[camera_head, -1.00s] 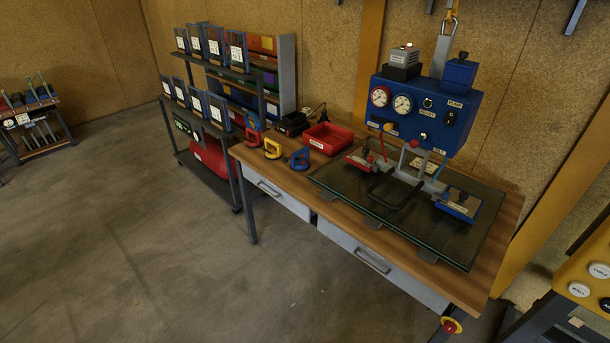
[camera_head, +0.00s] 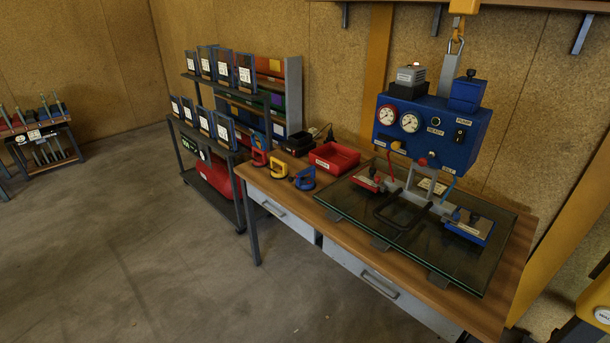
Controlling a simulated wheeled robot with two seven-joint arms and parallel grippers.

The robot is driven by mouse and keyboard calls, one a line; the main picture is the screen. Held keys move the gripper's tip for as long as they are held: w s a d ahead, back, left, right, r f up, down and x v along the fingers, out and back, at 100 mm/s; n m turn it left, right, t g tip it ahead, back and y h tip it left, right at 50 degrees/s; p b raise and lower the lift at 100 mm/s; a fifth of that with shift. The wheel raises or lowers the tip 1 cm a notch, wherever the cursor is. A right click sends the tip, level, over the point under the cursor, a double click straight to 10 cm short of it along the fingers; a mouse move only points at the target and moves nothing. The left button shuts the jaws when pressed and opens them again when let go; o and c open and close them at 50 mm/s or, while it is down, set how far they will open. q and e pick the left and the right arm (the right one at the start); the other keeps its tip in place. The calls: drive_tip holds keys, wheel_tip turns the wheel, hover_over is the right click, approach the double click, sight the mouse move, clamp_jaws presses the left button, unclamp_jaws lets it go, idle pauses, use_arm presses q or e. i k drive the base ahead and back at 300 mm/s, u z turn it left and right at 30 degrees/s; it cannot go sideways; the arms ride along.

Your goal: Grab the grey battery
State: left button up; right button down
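A light grey block (camera_head: 411,75), which looks like the grey battery, sits upright in a black holder (camera_head: 408,91) on top of the blue control box (camera_head: 432,132). The box belongs to a vacuum lifter hanging from a hook (camera_head: 456,42). A blue block (camera_head: 467,91) sits at the box's right end. A black charger-like box (camera_head: 297,144) with a cable stands on the table (camera_head: 335,209); its contents cannot be made out. Neither of my grippers is in view.
A glass pane (camera_head: 425,235) lies on the table under the lifter's pads. A red tray (camera_head: 334,158) and several suction cups, including a yellow one (camera_head: 279,167), stand left of it. A rack (camera_head: 225,115) stands further left. Open floor (camera_head: 130,250) lies in front.

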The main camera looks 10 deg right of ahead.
sight(414, 75)
drive_tip(key=z, duration=0.55)
drive_tip(key=k, duration=0.65)
drive_tip(key=z, duration=1.1)
drive_tip(key=i, duration=1.25)
drive_tip(key=u, duration=0.05)
